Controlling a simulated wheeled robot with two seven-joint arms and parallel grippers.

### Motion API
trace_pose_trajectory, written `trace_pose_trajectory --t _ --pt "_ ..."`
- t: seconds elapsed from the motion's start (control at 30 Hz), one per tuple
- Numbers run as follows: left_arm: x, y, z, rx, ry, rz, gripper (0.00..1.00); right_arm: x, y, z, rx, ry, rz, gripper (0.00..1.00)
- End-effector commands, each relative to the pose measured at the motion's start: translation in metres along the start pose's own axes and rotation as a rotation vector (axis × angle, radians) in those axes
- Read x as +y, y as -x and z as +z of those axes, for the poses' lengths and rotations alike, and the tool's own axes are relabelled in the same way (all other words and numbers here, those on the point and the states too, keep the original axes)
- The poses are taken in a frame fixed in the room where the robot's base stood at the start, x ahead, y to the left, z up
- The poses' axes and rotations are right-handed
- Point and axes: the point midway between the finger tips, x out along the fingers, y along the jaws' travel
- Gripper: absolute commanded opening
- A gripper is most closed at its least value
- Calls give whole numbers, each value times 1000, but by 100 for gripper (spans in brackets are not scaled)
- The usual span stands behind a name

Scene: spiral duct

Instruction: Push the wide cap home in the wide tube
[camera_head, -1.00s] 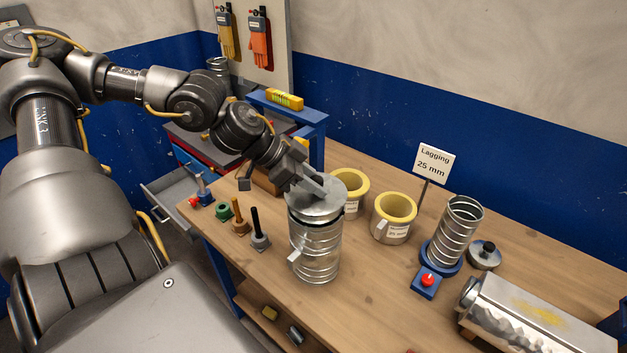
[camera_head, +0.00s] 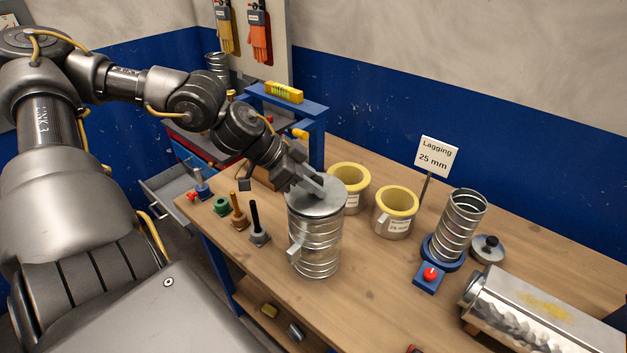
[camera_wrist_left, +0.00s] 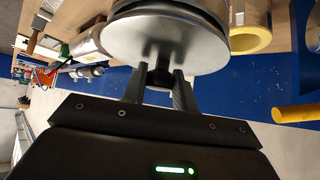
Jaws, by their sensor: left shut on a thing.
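The wide tube (camera_head: 316,256), a silvery ribbed spiral duct with a small side tab, stands upright on the bench. The wide cap (camera_head: 318,203), a flat grey metal disc, sits level over its top end. In the left wrist view the cap (camera_wrist_left: 165,40) fills the top, with its dark knob (camera_wrist_left: 160,75) between the fingers. My left gripper (camera_head: 310,186) is shut on that knob from above; it also shows in the left wrist view (camera_wrist_left: 160,88). How deep the cap's inner collar sits is hidden. My right gripper is not in view.
Two yellow-lined lagging rings (camera_head: 395,212) stand right of the tube. Beyond are a narrower spiral tube (camera_head: 460,225) in a blue holder, a small knobbed cap (camera_head: 487,249) and a metal duct box (camera_head: 530,310). Several small upright tools (camera_head: 257,225) stand left of the tube.

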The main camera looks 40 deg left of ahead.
Motion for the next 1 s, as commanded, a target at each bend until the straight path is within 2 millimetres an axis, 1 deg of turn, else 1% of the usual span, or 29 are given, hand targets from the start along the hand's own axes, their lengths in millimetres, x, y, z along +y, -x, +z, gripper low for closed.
trace_pose_trajectory --t 0.47,0.5,0.63,0.67,1.0 --pt "0 -9 10 -1 0 0 0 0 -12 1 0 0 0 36" --pt "0 -8 8 -1 0 0 33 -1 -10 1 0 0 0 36" --pt "0 -8 8 -1 0 0 50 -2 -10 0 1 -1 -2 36" --pt "0 -8 8 -1 0 0 53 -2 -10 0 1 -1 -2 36" --pt "0 -7 8 -1 0 -1 53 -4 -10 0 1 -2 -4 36"
